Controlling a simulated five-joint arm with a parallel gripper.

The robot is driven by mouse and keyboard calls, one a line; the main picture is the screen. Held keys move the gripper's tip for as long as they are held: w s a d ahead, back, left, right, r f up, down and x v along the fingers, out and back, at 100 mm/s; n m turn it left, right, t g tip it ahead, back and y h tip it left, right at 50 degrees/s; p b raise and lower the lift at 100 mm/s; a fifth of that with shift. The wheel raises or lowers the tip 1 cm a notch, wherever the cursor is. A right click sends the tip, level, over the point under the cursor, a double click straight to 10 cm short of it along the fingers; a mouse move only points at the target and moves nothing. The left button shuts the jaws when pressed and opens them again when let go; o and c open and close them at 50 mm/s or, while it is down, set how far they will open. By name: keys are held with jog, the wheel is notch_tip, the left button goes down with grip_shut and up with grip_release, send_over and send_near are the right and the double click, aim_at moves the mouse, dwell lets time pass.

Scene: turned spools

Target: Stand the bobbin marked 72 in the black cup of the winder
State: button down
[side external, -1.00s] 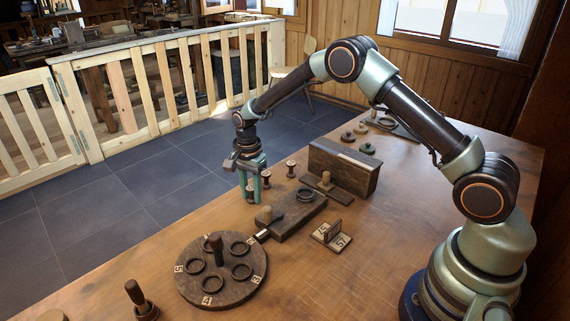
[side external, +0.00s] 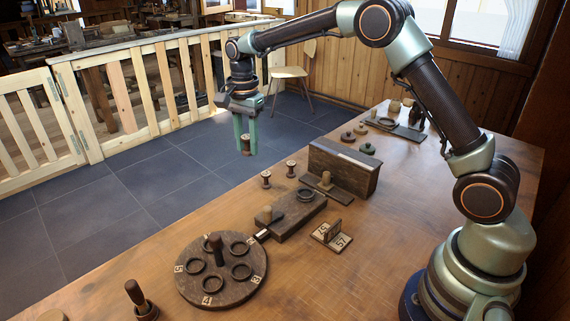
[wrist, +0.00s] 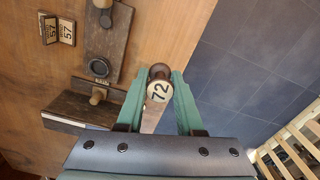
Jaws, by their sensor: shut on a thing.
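My gripper (side external: 246,151) is shut on a brown wooden bobbin (side external: 246,144) and holds it well above the table, at the left of the block. In the wrist view the bobbin (wrist: 160,90) shows a pale end face marked 72, between the two green fingers of my gripper (wrist: 159,76). A dark wooden block (side external: 287,221) with a round black cup (side external: 306,194) and a wooden knob looks like the winder. The cup also shows in the wrist view (wrist: 98,68) and looks empty. The bobbin is apart from it.
Two more bobbins stand on the table (side external: 266,179) (side external: 291,168). A round board (side external: 222,293) with rings and a central post stands in front. A dark upright box (side external: 343,169) is behind the block. A card stand (side external: 332,236) reads 57. The table's edge lies near the bobbins.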

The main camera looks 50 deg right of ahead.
aim_at(246, 136)
notch_tip(246, 136, up, 4)
jog(key=shift+r, duration=0.1)
jog(key=shift+d+r, duration=0.1)
jog(key=shift+r, duration=0.05)
jog(key=shift+s+d, duration=0.25)
jog(key=s+d+f, duration=0.8)
jog(key=s, duration=0.3)
jog(key=shift+s+a+f, duration=0.1)
jog(key=shift+f, duration=1.5)
jog(key=shift+a+f, duration=0.1)
jog(key=shift+f, duration=1.45)
jog(key=shift+f, duration=0.65)
jog(key=shift+c, duration=2.3)
grip_release()
notch_tip(246, 136, up, 9)
